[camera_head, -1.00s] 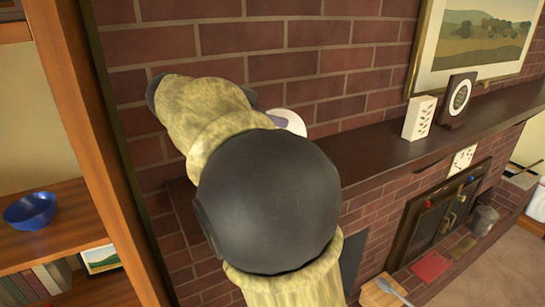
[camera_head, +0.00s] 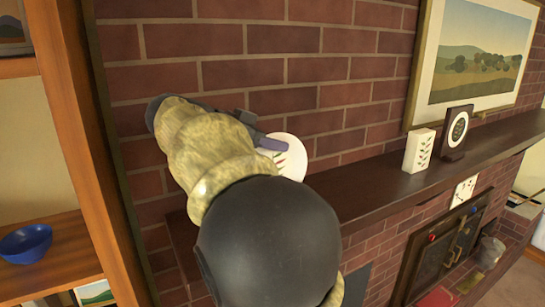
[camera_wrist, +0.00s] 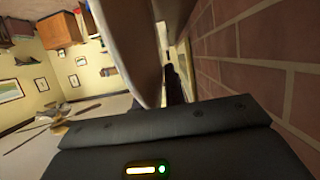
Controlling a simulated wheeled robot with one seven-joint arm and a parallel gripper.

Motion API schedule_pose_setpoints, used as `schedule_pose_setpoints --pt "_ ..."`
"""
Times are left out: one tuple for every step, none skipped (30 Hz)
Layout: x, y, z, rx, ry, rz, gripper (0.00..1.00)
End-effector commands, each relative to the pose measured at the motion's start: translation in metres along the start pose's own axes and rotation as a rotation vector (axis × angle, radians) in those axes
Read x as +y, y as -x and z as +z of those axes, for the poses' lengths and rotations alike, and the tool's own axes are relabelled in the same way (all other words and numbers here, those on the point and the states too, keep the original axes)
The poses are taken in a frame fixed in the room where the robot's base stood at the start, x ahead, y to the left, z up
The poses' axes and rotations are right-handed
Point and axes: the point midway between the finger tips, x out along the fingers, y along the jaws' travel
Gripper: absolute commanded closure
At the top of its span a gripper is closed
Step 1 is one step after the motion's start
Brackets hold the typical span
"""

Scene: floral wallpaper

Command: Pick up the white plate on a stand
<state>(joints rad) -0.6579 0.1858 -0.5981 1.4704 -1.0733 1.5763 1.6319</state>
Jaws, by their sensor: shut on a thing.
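The white plate (camera_head: 291,158) with a leaf pattern shows beside my gripper (camera_head: 268,142), above the dark mantel by the brick wall. In the wrist view the plate (camera_wrist: 133,40) is seen nearly edge-on, large and close, between the jaws. My gripper (camera_wrist: 172,75) is shut on it. My own arm hides part of the plate and the mantel under it in the head view. I cannot make out a stand.
The mantel (camera_head: 385,180) runs right along the brick wall, with a white box (camera_head: 419,150) and a dark framed plaque (camera_head: 456,132) on it. A landscape picture (camera_head: 475,60) hangs above. A wooden shelf with a blue bowl (camera_head: 25,243) stands at left.

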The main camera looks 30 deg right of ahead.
Motion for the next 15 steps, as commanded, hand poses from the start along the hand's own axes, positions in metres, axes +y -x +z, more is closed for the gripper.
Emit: schedule_pose_setpoints --pt "0.001 0.002 -0.006 0.001 -0.007 -0.001 1.00" --pt "0.000 0.004 -0.010 0.001 -0.006 -0.001 1.00" --pt "0.000 0.006 -0.016 0.002 -0.007 -0.001 1.00" --pt "0.000 0.008 -0.021 0.002 -0.007 -0.001 1.00" --pt "0.000 0.010 -0.025 0.002 -0.007 -0.001 1.00" --pt "0.000 0.013 -0.031 0.001 -0.008 -0.002 1.00" --pt "0.001 0.014 -0.036 0.001 -0.007 -0.002 1.00" --pt "0.000 0.016 -0.041 0.002 -0.006 0.000 1.00" --pt "0.000 0.019 -0.047 0.002 -0.006 0.000 1.00" --pt "0.000 0.021 -0.051 0.002 -0.006 0.000 1.00" --pt "0.000 0.023 -0.056 0.002 -0.006 -0.001 1.00" --pt "0.000 0.025 -0.061 0.001 -0.006 -0.002 1.00" --pt "0.001 0.027 -0.066 0.001 -0.007 -0.001 1.00" --pt "0.000 0.029 -0.071 0.001 -0.005 0.001 1.00" --pt "0.000 0.031 -0.077 0.002 -0.005 0.000 1.00"
